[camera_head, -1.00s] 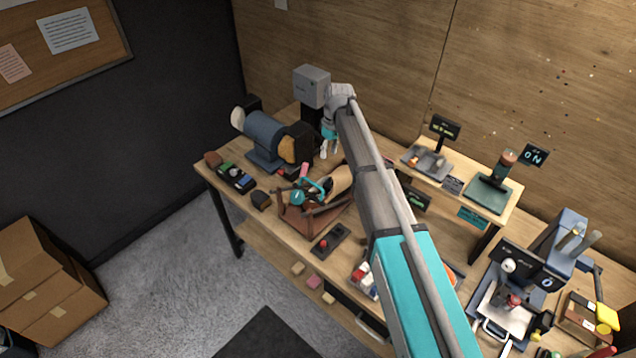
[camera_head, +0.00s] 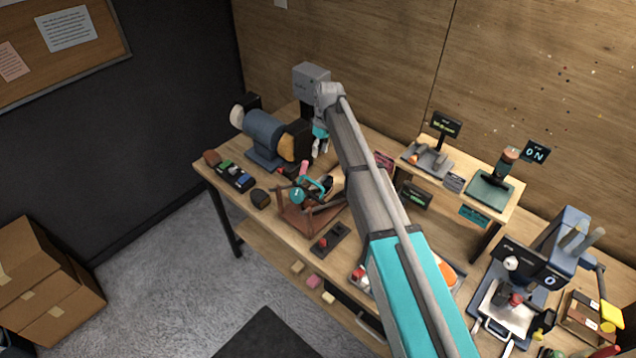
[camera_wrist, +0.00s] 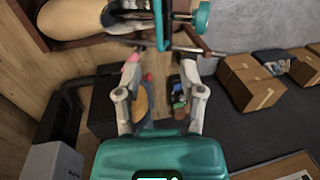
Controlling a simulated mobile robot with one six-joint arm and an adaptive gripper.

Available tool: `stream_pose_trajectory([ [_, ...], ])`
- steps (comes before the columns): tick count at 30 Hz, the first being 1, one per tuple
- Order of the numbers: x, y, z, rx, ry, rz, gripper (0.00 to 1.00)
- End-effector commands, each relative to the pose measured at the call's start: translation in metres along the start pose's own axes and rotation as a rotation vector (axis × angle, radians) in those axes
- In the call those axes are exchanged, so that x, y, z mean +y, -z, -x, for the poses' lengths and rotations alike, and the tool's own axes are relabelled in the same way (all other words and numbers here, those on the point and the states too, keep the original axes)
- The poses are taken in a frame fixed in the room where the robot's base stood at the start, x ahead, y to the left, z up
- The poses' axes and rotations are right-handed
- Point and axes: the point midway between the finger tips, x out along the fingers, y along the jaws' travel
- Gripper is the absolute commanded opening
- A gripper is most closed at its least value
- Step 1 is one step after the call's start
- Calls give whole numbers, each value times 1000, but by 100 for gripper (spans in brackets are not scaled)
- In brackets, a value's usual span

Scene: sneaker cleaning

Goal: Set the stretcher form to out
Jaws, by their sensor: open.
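The stretcher form is a tan, foot-shaped piece (camera_wrist: 75,18) at the top left of the wrist view, in a brown wooden cradle (camera_head: 297,217). A teal frame (camera_wrist: 161,28) and a teal round knob (camera_wrist: 201,17) are beside it. The knob also shows in the head view (camera_head: 297,196), but my arm hides most of the tan form there. My gripper (camera_head: 320,148) is behind the cradle, beside the bench grinder. In the wrist view my gripper (camera_wrist: 160,72) has its fingers apart with nothing held, apart from the teal frame.
The bench grinder (camera_head: 262,135) stands left of my gripper. A black tray of small colored items (camera_head: 236,177) and a switch box (camera_head: 329,239) are near the front edge. A raised shelf (camera_head: 428,172) stands right of my arm. Cardboard boxes (camera_head: 50,290) are on the floor.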

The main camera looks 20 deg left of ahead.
Motion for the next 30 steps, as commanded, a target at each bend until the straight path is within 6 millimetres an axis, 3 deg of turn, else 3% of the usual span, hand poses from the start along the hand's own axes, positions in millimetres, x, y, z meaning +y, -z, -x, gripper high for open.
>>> stream_pose_trajectory([
  [30,0,0,-83,0,0,0,51],
])
